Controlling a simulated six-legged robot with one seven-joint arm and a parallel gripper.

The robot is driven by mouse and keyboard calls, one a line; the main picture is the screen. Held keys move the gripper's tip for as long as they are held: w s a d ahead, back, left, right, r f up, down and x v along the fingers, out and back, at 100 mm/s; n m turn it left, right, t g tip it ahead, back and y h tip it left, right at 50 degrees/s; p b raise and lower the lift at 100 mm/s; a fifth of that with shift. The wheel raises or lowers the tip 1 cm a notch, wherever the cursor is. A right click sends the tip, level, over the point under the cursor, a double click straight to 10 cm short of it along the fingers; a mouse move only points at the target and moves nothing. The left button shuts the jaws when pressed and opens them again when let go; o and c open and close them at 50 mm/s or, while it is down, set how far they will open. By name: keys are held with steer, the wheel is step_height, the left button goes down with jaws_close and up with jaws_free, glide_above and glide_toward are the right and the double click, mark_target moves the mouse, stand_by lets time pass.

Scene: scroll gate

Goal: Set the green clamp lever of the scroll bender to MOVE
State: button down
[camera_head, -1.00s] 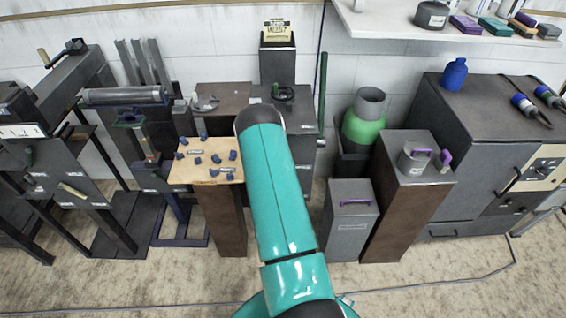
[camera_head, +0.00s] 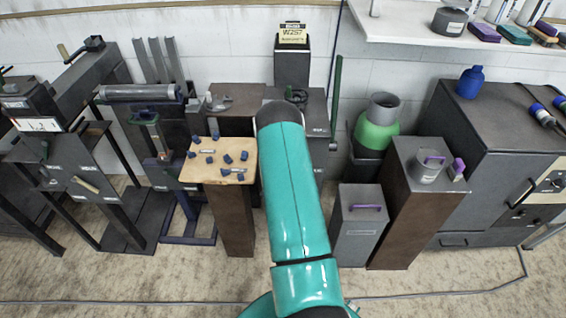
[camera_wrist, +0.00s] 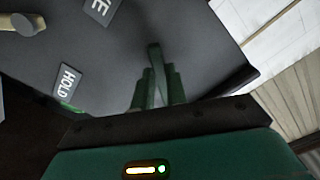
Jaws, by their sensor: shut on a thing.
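In the wrist view my gripper (camera_wrist: 160,82) has its dark green fingers shut around a slim grey-green lever (camera_wrist: 154,52), which looks like the clamp lever. The lever's top sticks out above the fingers; its lower part is hidden between them. Behind it is a dark grey panel (camera_wrist: 205,62). A HOLD label (camera_wrist: 68,83) lies left of the gripper. Another label (camera_wrist: 101,9), cut off by the top edge, shows an E. In the head view my teal arm covers the gripper and the lever.
A wooden-ended handle (camera_wrist: 22,23) shows at the wrist view's upper left. In the head view a small table (camera_head: 245,168) with blue pieces stands left of my arm. A grey box (camera_head: 359,225) and brown pedestal (camera_head: 402,215) stand right. Floor in front is clear.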

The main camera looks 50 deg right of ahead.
steer(key=shift+a, duration=0.1)
steer(key=c, duration=1.4)
jaws_free()
steer(key=v, duration=1.3)
steer(key=shift+s+a, duration=0.25)
steer(key=shift+s, duration=0.05)
